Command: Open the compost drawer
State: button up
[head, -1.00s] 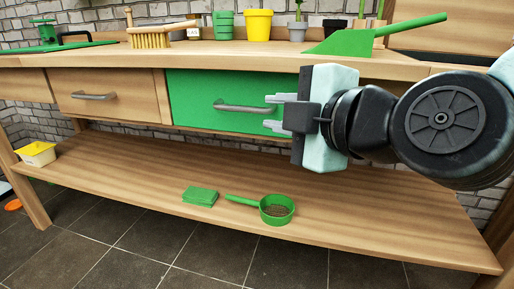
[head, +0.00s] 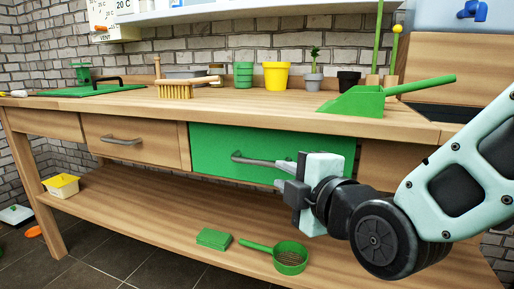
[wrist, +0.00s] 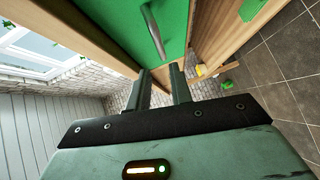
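The green drawer (head: 215,140) is in the bench front in the head view, between wooden fronts, and looks shut. Its grey bar handle (head: 245,159) runs across the middle of the front. My gripper (head: 280,172) is at the handle's right end, its fingers pointing left along the front; they overlap the handle's right part in the picture. In the wrist view the two fingers of my gripper (wrist: 160,80) are apart with nothing between them. The handle (wrist: 153,30) lies just beyond the fingertips there, against the green front (wrist: 115,20). Contact cannot be told.
A wooden drawer (head: 130,140) with its own handle is to the left. A green scoop (head: 370,100) lies on the worktop above my gripper. The lower shelf (head: 160,215) holds a green sieve (head: 290,258), green pads (head: 214,239) and a yellow-white tub (head: 62,185).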

aim_at(258, 163)
jog(key=p+x, duration=0.2)
jog(key=x, duration=0.8)
jog(key=shift+w+a+f+p, duration=0.1)
jog(key=shift+w+f+p, duration=0.1)
jog(key=shift+p, duration=0.2)
jog(key=shift+w+a, duration=0.3)
jog(key=shift+w, duration=0.3)
grip_shut()
